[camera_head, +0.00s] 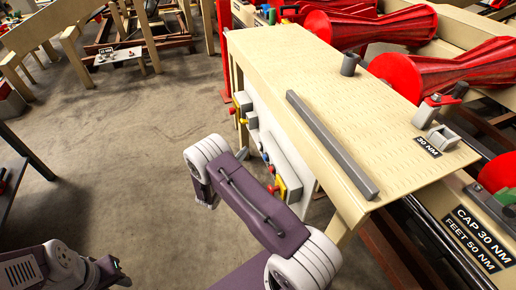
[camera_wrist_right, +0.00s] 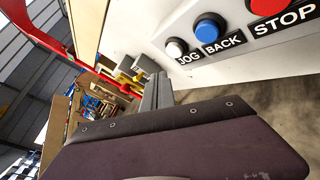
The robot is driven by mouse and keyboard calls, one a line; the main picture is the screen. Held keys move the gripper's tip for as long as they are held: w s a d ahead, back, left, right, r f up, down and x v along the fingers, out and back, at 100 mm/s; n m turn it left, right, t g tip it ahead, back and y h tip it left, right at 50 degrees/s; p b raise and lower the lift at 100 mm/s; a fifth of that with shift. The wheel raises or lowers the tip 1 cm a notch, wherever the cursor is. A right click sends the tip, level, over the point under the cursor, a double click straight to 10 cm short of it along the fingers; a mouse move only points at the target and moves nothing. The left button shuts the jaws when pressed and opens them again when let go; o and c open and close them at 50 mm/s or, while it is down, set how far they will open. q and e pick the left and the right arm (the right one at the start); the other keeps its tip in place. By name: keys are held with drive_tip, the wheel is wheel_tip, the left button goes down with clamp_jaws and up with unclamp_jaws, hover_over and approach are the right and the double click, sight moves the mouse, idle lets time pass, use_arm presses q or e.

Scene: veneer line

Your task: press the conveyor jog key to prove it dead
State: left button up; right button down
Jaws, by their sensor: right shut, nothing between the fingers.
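The jog key (camera_wrist_right: 175,48) is a white round button above a black JOG label, on a pale panel at the top of the right wrist view. Beside it are a blue BACK button (camera_wrist_right: 208,29) and a red STOP button (camera_wrist_right: 268,4). My right gripper (camera_wrist_right: 158,88) shows as grey fingers, shut and empty, below and left of the jog key; I cannot tell whether it touches. In the head view the panel (camera_head: 292,160) is on the side of the beige bench, partly hidden by my right arm. Only part of my left arm shows at lower left; its gripper is not visible.
The beige bench top (camera_head: 300,60) carries a long grey bar (camera_head: 330,145) and a dark cup (camera_head: 350,64). A yellow box with a red button (camera_head: 280,188) is low on the bench side. Red rollers (camera_head: 430,75) lie beyond. The grey floor on the left is open.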

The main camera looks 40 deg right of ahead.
drive_tip(key=a, duration=0.2)
drive_tip(key=shift+w+a+b, duration=0.3)
drive_tip(key=shift+a, duration=0.1)
drive_tip(key=shift+d, duration=0.15)
idle(0.4)
